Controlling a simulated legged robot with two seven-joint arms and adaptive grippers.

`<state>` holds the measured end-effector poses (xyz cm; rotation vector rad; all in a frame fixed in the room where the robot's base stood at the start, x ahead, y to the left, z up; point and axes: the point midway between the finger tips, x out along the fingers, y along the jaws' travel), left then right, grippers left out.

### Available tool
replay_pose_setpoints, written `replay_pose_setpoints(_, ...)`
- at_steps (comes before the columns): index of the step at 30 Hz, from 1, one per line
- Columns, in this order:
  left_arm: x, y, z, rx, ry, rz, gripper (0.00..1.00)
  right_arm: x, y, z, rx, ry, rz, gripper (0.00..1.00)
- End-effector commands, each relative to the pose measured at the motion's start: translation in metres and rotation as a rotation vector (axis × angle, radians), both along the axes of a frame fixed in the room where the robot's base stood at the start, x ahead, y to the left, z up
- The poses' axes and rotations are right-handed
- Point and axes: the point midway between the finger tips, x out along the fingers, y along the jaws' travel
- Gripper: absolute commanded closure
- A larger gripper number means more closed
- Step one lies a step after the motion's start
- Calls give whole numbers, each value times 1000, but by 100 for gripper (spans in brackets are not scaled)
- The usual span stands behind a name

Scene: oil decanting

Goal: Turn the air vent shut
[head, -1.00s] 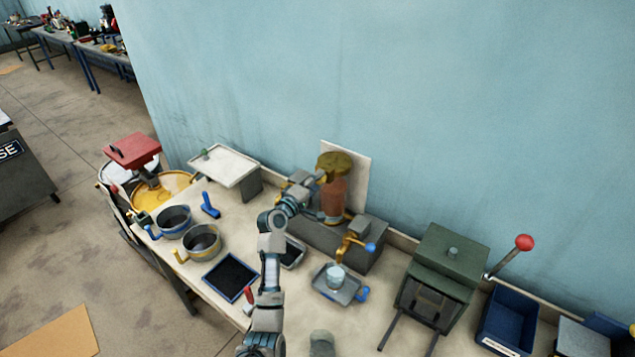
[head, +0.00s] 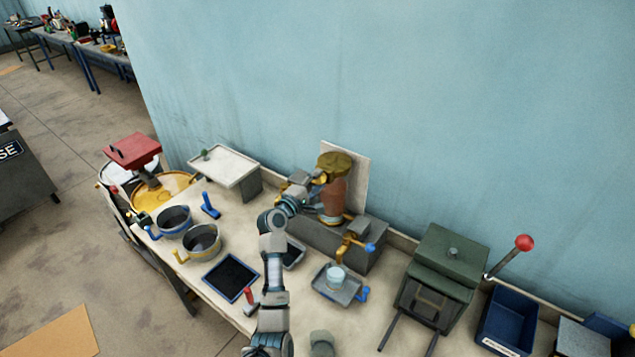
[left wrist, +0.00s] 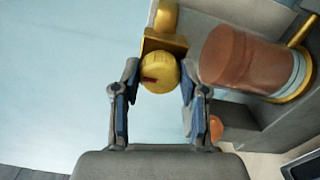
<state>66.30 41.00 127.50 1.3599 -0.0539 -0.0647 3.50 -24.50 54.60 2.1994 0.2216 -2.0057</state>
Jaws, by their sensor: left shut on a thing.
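The air vent is a round yellow knob (left wrist: 159,73) with a dark red mark on its face, under a brass fitting in the left wrist view. My left gripper (left wrist: 160,80) is shut on the knob, with one finger on each side of it. In the head view my left gripper (head: 308,188) is at the left of the amber cylinder (head: 333,197), below its brass cap (head: 335,163). The knob is hard to make out there because the gripper covers it.
A brass tap with a blue handle (head: 369,247) stands right of the cylinder, above a cup (head: 336,275) on a small tray. Two pots (head: 201,241) and a black tray (head: 231,277) are left of my arm. A green box (head: 446,262) stands to the right.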

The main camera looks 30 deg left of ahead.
Motion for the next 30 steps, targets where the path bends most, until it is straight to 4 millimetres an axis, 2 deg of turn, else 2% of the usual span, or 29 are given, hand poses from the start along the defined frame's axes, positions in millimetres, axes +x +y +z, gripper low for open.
replay_pose_setpoints(1,0,0,-5,-3,10,-1,92,0,1,0,1,0,-1,41)
replay_pose_setpoints(5,0,0,-6,-3,10,-1,92,0,3,0,3,0,-2,41)
replay_pose_setpoints(6,0,0,-6,-2,10,-1,47,0,3,0,4,0,-2,41)
replay_pose_setpoints(8,0,0,-5,-2,10,-1,32,0,3,0,4,0,-2,41)
replay_pose_setpoints(17,-1,0,-2,-1,4,-1,32,0,0,0,0,0,-1,41)
replay_pose_setpoints(20,-7,1,-2,0,2,1,32,-1,0,0,-1,-1,-1,41)
replay_pose_setpoints(23,-23,2,-2,1,2,2,32,-1,0,0,0,-1,-1,41)
replay_pose_setpoints(30,-76,8,-5,1,6,2,32,-1,1,0,1,-1,-1,41)
